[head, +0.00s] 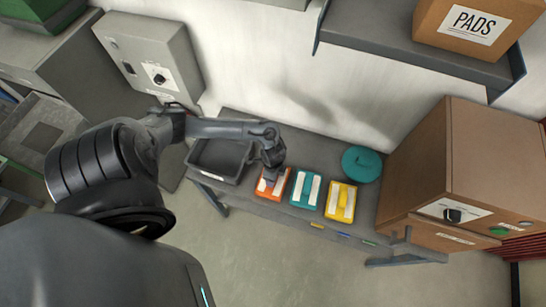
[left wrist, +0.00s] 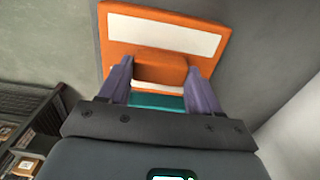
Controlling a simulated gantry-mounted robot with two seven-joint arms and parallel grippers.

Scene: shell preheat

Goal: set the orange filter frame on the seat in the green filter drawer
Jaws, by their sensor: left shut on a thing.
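The orange filter frame (head: 272,184) is a flat orange block with white panels, at the left end of a row on the grey bench. My left gripper (head: 272,166) reaches down onto it from above. In the left wrist view the left gripper (left wrist: 160,85) has its fingers on both sides of the frame's raised orange grip, and the frame (left wrist: 112,28) spreads beyond the fingertips. I cannot tell whether the frame touches the bench. A pale panel with a dark square (head: 44,137) lies at the far left near a green edge; I cannot tell whether it is the green filter drawer's seat. My right gripper is out of view.
A teal frame (head: 308,188) and a yellow frame (head: 341,202) lie right of the orange one. A round teal object (head: 361,164) and a brown cabinet (head: 480,170) stand right. A grey shelf (head: 375,35) hangs above.

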